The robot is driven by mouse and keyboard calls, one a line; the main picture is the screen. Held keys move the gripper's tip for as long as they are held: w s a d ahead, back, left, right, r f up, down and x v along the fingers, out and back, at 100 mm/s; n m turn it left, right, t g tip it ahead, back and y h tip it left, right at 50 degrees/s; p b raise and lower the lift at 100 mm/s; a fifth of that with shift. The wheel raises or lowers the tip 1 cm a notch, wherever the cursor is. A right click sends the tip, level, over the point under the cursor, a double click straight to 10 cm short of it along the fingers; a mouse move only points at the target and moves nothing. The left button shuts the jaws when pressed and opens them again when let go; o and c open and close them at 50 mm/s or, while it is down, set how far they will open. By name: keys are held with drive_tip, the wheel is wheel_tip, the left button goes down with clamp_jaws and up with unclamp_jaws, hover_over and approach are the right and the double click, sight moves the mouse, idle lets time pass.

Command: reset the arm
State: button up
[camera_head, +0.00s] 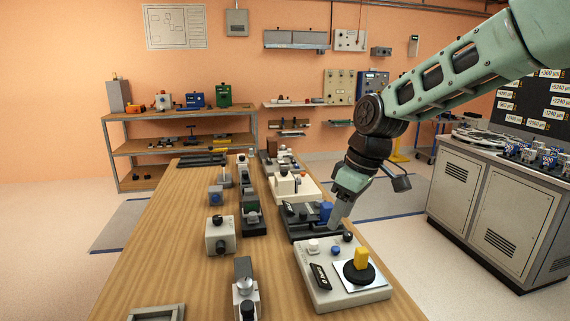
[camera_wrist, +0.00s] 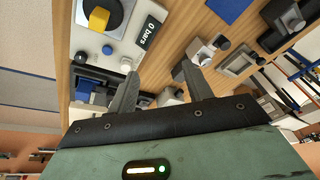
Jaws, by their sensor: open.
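My arm (camera_head: 450,80) reaches in from the upper right of the head view and bends down over the wooden bench. My gripper (camera_head: 333,222) is low over the devices, beside a dark device with a blue block (camera_head: 326,211). I cannot tell whether it touches anything there. In the wrist view my gripper (camera_wrist: 158,72) has its two fingers apart. Nothing is held between them.
The bench (camera_head: 175,230) carries several devices in two rows, including a beige box (camera_head: 220,235). Its left side is mostly bare. A grey cabinet (camera_head: 490,200) stands at the right. A shelf (camera_head: 180,145) stands against the back wall. Floor is open between bench and cabinet.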

drive_tip(key=s+d+m+h+p, duration=0.1)
drive_tip(key=s+m+h+p, duration=0.1)
drive_tip(key=s, duration=2.9)
drive_tip(key=shift+d+f+m+g+p, duration=0.3)
drive_tip(key=shift+f+m+g, duration=0.1)
drive_tip(key=shift+m, duration=0.2)
